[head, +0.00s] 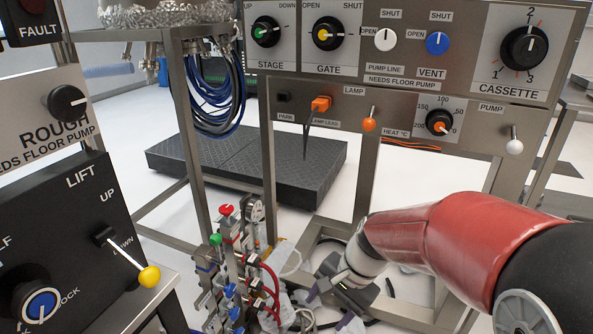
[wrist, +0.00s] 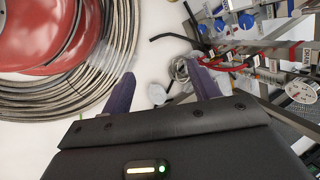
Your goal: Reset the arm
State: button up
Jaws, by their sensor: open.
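My arm, with its red link (head: 455,240), reaches in from the right in the head view and points down to the left. My gripper (head: 328,308) is low, below the panel, near the floor and right of the valve manifold (head: 240,265). Its two purple fingers also show in the wrist view (wrist: 160,72). They are spread apart with nothing between them. Beyond them the wrist view shows white floor with a small clear piece and thin loops of wire. The gripper appears apart from the manifold.
The control panel (head: 345,85) with knobs and levers stands above my gripper. The lift panel (head: 75,240), with a yellow-knobbed lever (head: 149,276), is at left. Coiled hose (wrist: 35,100) lies left in the wrist view; valves and red tubes crowd its right. A black platform (head: 245,165) lies behind.

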jog(key=s+d+r+n+t+h+p, duration=0.1)
jog(key=s+d+r+n+t+h, duration=0.1)
jog(key=r, duration=0.5)
jog(key=s+d+r+n+t+h+p, duration=0.1)
jog(key=s+d+r+n+t+h, duration=0.1)
jog(key=s+d+r+n, duration=0.3)
jog(key=s+d+r+t, duration=0.1)
jog(key=s+d, duration=0.1)
jog(key=s, duration=0.2)
jog(key=shift+s+r+n, duration=0.2)
jog(key=shift+r+n, duration=0.1)
jog(key=shift+r, duration=0.05)
jog(key=shift+f, duration=0.15)
